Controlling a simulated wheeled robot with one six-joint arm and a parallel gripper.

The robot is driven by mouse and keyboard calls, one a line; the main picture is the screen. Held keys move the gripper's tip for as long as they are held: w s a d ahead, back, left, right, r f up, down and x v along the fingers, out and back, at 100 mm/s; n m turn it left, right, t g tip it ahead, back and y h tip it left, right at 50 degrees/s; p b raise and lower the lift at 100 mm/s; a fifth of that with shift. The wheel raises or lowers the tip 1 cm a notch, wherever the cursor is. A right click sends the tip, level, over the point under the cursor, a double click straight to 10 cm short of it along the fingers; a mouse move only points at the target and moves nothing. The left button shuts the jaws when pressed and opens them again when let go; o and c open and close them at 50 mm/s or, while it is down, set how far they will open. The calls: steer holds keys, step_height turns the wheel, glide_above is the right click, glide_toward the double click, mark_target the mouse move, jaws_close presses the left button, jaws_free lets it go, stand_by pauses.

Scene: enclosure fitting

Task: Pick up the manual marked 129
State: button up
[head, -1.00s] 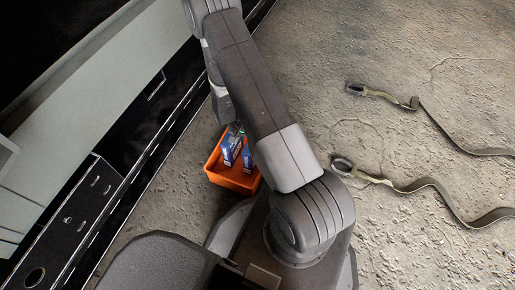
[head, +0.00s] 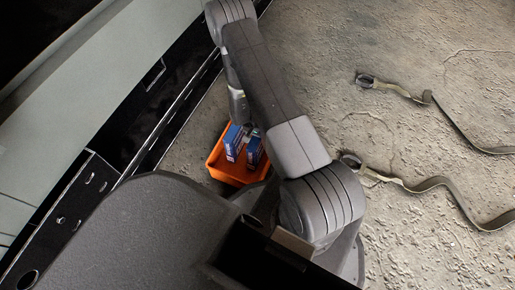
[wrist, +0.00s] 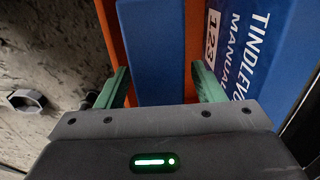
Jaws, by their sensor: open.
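A blue manual (wrist: 150,50) stands between the two green fingers of my gripper (wrist: 160,85) in the wrist view. The fingers are open, one on each side of it; I cannot tell whether they touch it. Its label and number do not show. To its right is a second blue manual (wrist: 232,45) with white lettering and the number 123. In the head view, two blue-and-white manuals (head: 233,141) (head: 254,152) stand in an orange bin (head: 222,172). The number 129 is not readable in any view.
The orange bin's wall (wrist: 107,25) shows beside the left finger. Two straps with metal hooks (head: 440,185) (head: 430,97) lie on the rough floor to the right. A long black slotted rail (head: 135,150) and a pale panel (head: 95,90) run along the left.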

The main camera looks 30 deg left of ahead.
steer(key=shift+r, duration=0.1)
steer(key=shift+c, duration=0.2)
jaws_close()
steer(key=shift+r, duration=0.1)
